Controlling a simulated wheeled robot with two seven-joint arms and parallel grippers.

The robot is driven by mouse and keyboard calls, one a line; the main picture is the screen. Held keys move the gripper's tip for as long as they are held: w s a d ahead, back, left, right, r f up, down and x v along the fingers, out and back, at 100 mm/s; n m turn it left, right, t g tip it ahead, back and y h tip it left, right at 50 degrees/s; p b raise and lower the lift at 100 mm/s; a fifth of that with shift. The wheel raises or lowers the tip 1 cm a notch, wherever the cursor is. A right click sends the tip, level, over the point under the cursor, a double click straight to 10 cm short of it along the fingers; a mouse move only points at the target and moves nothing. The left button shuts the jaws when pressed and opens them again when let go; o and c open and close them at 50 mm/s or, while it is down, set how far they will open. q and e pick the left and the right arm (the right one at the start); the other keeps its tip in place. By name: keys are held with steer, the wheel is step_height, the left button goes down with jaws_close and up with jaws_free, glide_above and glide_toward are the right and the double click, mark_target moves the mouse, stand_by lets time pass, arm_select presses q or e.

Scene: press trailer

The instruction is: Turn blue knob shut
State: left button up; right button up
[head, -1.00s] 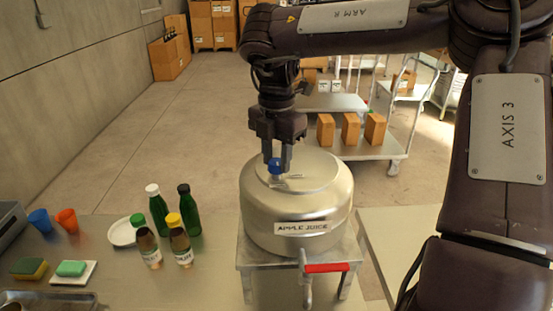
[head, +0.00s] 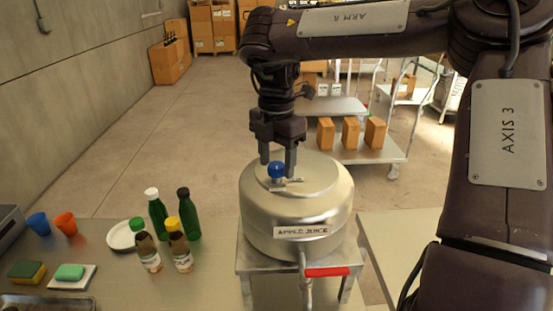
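The blue knob (head: 277,169) sits on top of a round steel tank (head: 262,212) labelled APPLE JUICE. My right gripper (head: 278,164) points down at the knob from above. Its two fingers stand apart, one on each side of the knob, with a gap showing between knob and fingers. The gripper looks open and holds nothing. A small metal plate lies at the knob's base. My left gripper is not in view.
The tank stands on a metal stand, with a red-handled tap (head: 327,271) at its front. Several bottles (head: 158,218), a white plate (head: 121,236), cups (head: 65,224) and sponges (head: 69,272) are on the left table. A cart with brown cartons (head: 350,132) stands behind.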

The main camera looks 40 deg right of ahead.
mark_target(276, 165)
step_height(276, 165, up, 8)
steer(key=shift+a+f+p, duration=0.1)
steer(key=shift+f+p, duration=0.05)
steer(key=shift+p, duration=0.25)
stand_by(0.7)
